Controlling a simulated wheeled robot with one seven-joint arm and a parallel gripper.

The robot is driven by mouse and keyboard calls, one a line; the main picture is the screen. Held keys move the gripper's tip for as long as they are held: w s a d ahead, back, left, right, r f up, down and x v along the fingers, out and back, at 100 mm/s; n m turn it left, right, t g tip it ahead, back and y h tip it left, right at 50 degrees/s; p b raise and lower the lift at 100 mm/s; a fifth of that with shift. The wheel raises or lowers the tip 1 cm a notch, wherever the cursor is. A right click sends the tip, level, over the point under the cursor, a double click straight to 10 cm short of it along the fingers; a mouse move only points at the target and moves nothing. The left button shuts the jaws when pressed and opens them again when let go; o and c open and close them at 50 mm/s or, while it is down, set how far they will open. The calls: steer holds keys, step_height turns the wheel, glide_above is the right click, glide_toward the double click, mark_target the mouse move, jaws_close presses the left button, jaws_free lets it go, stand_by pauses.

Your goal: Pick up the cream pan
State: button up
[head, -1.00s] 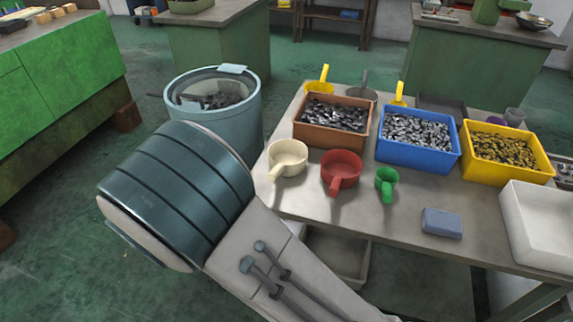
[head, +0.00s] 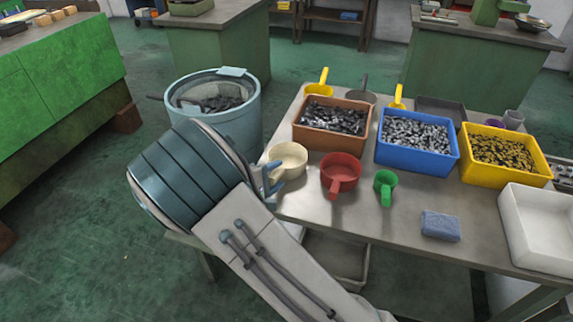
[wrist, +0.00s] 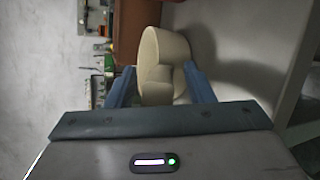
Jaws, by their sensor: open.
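The cream pan (head: 289,158) stands on the near left part of the grey table, left of the red pan (head: 341,172). My gripper (head: 272,180) is at the pan's near left side, with its blue fingers partly hidden behind my arm. In the wrist view the cream pan (wrist: 165,62) lies straight ahead, and its near part reaches between the two fingers of my open gripper (wrist: 160,90). I cannot tell whether either finger touches it. The pan's handle is hard to make out in the head view.
A green scoop (head: 386,184) and a blue block (head: 440,226) lie to the right on the table (head: 310,208). Brown (head: 303,139), blue (head: 415,160) and yellow (head: 490,177) bins of metal parts stand behind. A round drum (head: 240,115) stands left of the table.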

steer(key=shift+w, duration=0.1)
steer(key=shift+c, duration=0.3)
jaws_close()
steer(key=shift+r, duration=0.15)
